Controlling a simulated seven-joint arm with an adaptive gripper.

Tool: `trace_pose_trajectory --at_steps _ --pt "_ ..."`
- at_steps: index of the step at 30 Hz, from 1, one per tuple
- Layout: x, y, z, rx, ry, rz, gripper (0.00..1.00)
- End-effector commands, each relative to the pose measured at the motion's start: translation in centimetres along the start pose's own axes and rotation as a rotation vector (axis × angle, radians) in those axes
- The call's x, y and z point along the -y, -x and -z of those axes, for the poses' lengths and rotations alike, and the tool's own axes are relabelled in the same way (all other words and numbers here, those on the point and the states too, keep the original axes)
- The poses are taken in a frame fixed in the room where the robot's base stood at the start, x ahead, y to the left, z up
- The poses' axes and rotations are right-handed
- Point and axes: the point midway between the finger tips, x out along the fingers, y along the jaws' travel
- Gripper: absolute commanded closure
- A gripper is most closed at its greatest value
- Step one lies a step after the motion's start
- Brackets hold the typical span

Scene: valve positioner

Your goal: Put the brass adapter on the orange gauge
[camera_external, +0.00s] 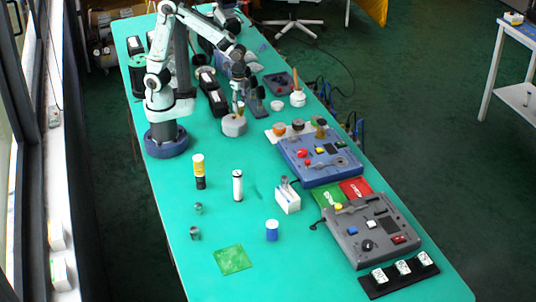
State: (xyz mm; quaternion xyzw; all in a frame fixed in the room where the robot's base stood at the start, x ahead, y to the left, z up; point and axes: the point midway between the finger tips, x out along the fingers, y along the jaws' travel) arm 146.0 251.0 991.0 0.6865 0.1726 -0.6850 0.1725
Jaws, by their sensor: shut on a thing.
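My gripper (238,92) points down above a grey round block (233,126) near the middle of the table. It is shut on a small brass-coloured piece, which appears to be the brass adapter (239,107); the piece is tiny here and partly hidden by the fingers. I cannot tell whether it touches the grey block. Several small round gauges stand on a pale strip behind the blue panel; the orange gauge (279,129) seems to be the leftmost one. My gripper is to the left of and farther back than it.
A blue panel (318,160) and a grey panel (372,230) stand at the right. A white-and-orange bottle (298,97) and dark upright holders (257,101) stand close to my gripper. Small cylinders and a green square (233,260) lie on the open front left table.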

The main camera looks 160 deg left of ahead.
Motion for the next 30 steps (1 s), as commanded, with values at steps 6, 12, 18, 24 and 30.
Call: trace_pose_trajectory --at_steps 6,12,18,24,30 --pt "5.4 1.5 -4.7 -0.001 0.250 0.000 1.00" --pt "7.6 1.0 -4.7 0.004 0.299 -0.001 1.00" --pt "11.6 -1.6 -1.1 0.003 0.297 -0.001 1.00" --pt "14.8 -5.2 1.9 0.004 0.295 -0.003 1.00" --pt "16.3 -7.5 3.2 0.000 0.294 0.000 1.00"
